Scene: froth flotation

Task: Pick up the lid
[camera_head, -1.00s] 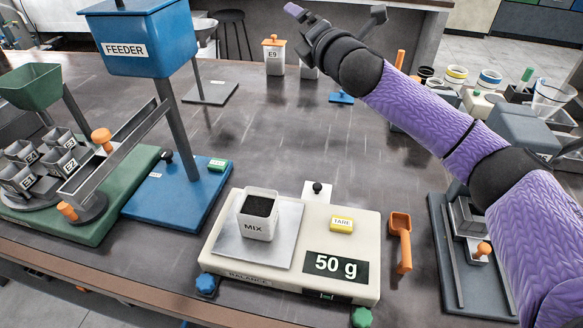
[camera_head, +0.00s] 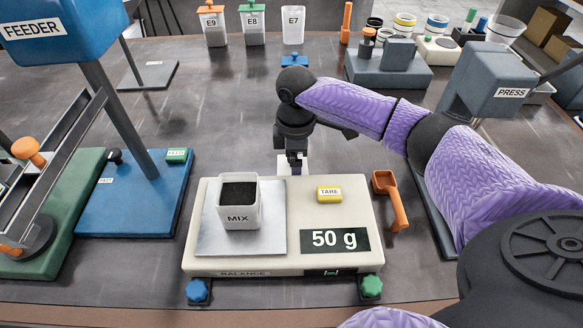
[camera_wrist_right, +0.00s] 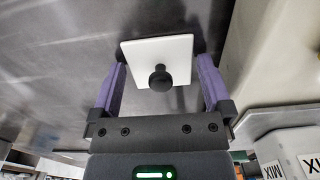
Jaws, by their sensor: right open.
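The lid is a white square plate with a black knob (camera_wrist_right: 160,77). In the right wrist view it lies on the dark table between the two purple fingers of my right gripper (camera_wrist_right: 160,88), which is open. I cannot tell whether the fingers touch the plate. In the head view the lid (camera_head: 284,166) shows only in part behind the balance, and my right gripper (camera_head: 295,165) points down over it and hides its knob. The MIX cup (camera_head: 240,204), filled with dark powder, stands upright on the balance pan. My left gripper is not in view.
The balance (camera_head: 300,265) reads 50 g and stands just in front of the lid. An orange scoop (camera_head: 394,205) lies to its right. The feeder (camera_head: 60,30) is at left, the press (camera_head: 490,85) at right. Cups E9, E8 and E7 (camera_head: 293,25) stand at the back.

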